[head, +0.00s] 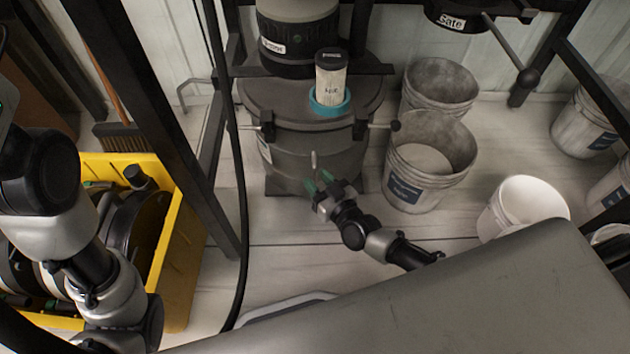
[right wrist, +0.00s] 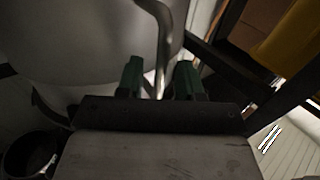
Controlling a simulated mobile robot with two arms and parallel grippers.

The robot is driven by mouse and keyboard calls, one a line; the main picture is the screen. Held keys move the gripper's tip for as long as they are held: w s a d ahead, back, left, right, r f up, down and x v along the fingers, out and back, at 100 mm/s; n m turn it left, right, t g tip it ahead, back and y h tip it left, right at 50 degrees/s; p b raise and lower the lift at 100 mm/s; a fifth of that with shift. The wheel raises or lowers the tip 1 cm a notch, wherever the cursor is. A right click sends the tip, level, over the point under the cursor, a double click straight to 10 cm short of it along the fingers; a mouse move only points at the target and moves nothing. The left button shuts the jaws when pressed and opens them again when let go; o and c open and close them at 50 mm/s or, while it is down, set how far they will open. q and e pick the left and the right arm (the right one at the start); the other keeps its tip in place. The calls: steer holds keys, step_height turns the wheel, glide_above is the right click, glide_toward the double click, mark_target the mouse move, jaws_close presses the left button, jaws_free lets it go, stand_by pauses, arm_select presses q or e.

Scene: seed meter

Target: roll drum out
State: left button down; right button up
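A dark grey drum (head: 310,150) stands on the floor under a black frame, with clamp-like knobs at both sides of its rim. A thin metal handle (head: 314,160) is on its front; in the right wrist view the handle (right wrist: 163,38) hangs down in front of the drum's grey wall (right wrist: 75,40). My right gripper (head: 320,184) has green fingertips and is low at the drum's front. In the right wrist view its fingers (right wrist: 160,80) are apart, one on each side of the handle's end, with gaps showing. My left arm is at the left; its gripper is not visible.
A white cylinder (head: 331,82) in a teal ring (head: 329,104) stands on the drum's lid. Grey buckets (head: 431,160) stand close to its right, and a white bucket (head: 525,205) farther right. A yellow crate (head: 182,265) is at left. A black post and cable pass between crate and drum.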

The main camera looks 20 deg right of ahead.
steer(key=shift+w+a, duration=0.2)
steer(key=shift+w, duration=0.45)
jaws_close()
steer(key=shift+s, duration=0.1)
